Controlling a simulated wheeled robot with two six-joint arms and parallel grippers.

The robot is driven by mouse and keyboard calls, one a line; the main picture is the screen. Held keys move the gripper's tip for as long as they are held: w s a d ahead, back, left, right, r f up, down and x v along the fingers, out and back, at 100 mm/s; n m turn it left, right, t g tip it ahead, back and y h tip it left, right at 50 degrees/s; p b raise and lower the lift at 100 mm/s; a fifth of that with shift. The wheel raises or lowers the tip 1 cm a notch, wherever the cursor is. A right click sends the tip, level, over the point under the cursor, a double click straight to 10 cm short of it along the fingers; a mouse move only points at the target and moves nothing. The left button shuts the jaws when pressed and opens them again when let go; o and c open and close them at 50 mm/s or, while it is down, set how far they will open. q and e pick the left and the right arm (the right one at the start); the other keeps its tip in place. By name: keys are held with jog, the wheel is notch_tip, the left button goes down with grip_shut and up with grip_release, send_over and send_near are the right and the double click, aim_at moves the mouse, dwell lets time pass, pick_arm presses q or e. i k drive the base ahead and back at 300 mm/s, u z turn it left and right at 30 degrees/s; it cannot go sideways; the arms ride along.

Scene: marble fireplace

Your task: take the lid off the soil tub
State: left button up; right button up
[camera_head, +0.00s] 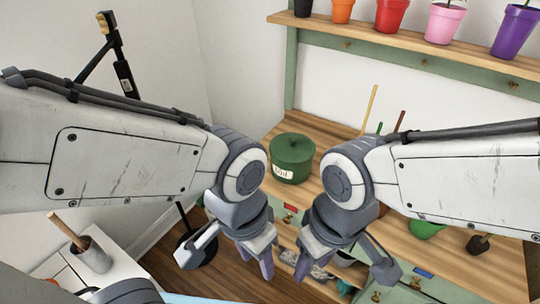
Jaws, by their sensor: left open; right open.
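The soil tub (290,173) is a round green container with a white label on its front. It stands upright on the wooden bench, near the left end. Its green lid (291,147) sits on top, with a small raised part in the middle. My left gripper (228,260) is open and empty, below and left of the tub in the picture. My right gripper (343,267) is open and empty, below and right of it. Neither gripper touches the tub or the lid.
The wooden bench (325,140) has green drawers below. Several coloured pots, including a red pot (391,14), line the shelf (420,42) above. Upright sticks stand right of the tub, partly behind my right arm. A green object (425,229) lies further right.

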aim_at(290, 147)
jog(key=z, duration=1.2)
jog(key=i, duration=0.7)
jog(key=u, duration=2.55)
